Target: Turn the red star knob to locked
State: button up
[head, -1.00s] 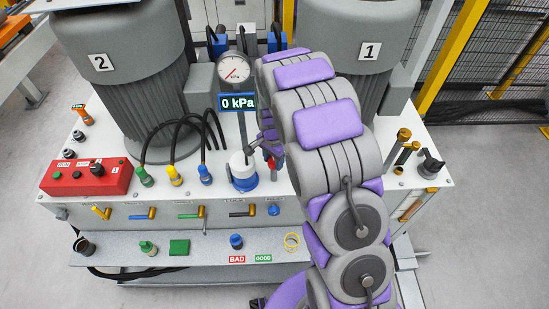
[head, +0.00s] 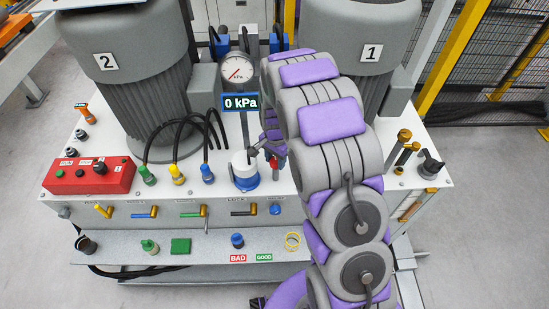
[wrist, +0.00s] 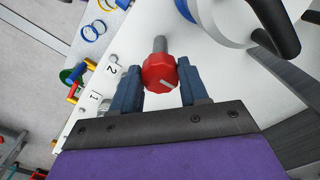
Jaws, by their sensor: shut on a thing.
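The red star knob (wrist: 159,73) sits on a grey shaft between the two dark blue fingers of my gripper (wrist: 161,82) in the wrist view. A white line marks the knob's face and runs diagonally. My gripper is shut on the knob. In the head view, only a small red part of the knob (head: 275,162) shows beside my arm. My arm covers most of the gripper there. No locked mark can be made out near the knob.
A red box (head: 88,176) and hose couplings are further left.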

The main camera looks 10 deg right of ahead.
aim_at(275, 160)
jog(key=n, duration=0.1)
jog(key=n+p, duration=0.2)
jog(key=n, duration=0.1)
jog(key=shift+w+r, duration=0.2)
jog(key=shift+w, duration=0.05)
jog(key=n+p, duration=0.2)
jog(key=n, duration=0.2)
jog(key=shift+n, duration=0.3)
jog(key=n+p, duration=0.2)
jog(key=n, duration=0.2)
jog(key=shift+n, duration=0.3)
jog(key=shift+f+n+p, duration=0.1)
jog(key=shift+n+p, duration=0.5)
jog(key=shift+n, duration=1.2)
jog(key=o, duration=1)
jog(key=shift+f, duration=0.1)
jog(key=shift+o, duration=0.2)
jog(key=shift+s, duration=0.1)
notch_tip(275, 160, up, 17)
jog(key=p, duration=0.1)
